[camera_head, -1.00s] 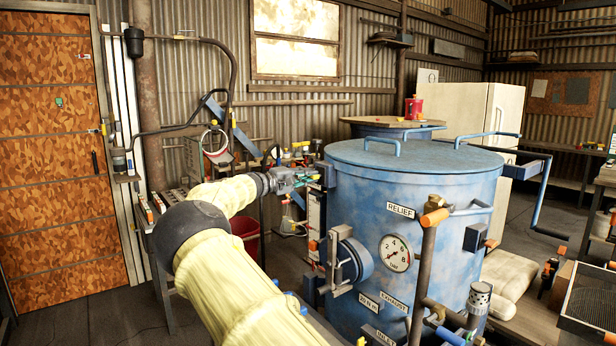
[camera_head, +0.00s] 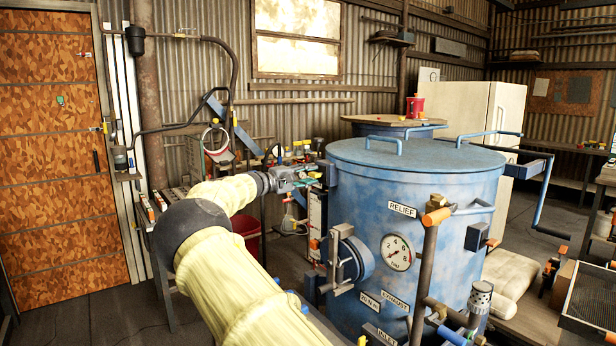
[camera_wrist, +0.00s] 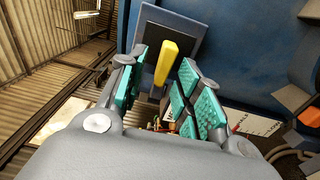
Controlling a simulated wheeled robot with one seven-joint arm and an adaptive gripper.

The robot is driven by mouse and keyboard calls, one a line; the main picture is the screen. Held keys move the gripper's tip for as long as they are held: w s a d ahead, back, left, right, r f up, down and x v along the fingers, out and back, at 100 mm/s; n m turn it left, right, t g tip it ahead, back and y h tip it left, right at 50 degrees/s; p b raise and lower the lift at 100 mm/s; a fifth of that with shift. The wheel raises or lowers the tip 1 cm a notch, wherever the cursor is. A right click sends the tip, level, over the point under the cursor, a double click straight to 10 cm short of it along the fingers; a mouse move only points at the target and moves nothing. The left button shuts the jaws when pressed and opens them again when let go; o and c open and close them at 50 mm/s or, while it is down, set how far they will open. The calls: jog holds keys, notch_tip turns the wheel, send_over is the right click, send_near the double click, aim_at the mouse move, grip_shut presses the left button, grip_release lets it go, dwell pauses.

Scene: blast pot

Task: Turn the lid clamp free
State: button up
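The blue pot (camera_head: 350,205) stands right of centre in the head view, its round lid (camera_head: 420,153) lying on top. In the wrist view a yellow lever (camera_wrist: 167,63), which looks like the lid clamp's handle, stands out from a dark grey block (camera_wrist: 205,45) on the pot's blue wall. My gripper (camera_wrist: 163,75) is open, with teal finger pads on either side of the lever. A gap shows at the left pad; contact at the right pad cannot be told. In the head view my gripper (camera_head: 312,178) is at the pot's upper left side and hides the clamp.
The pot's front carries a pressure gauge (camera_head: 397,253), a round side hatch (camera_head: 355,262) and pipework (camera_head: 428,260). A bench with small bottles stands behind my gripper. A red bucket (camera_head: 245,228) is left of the pot. Open floor lies before the orange door (camera_head: 60,150).

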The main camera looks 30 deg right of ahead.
jog(key=shift+s, duration=0.1)
jog(key=a, duration=1.1)
jog(key=shift+s+a, duration=0.4)
jog(key=shift+s, duration=0.05)
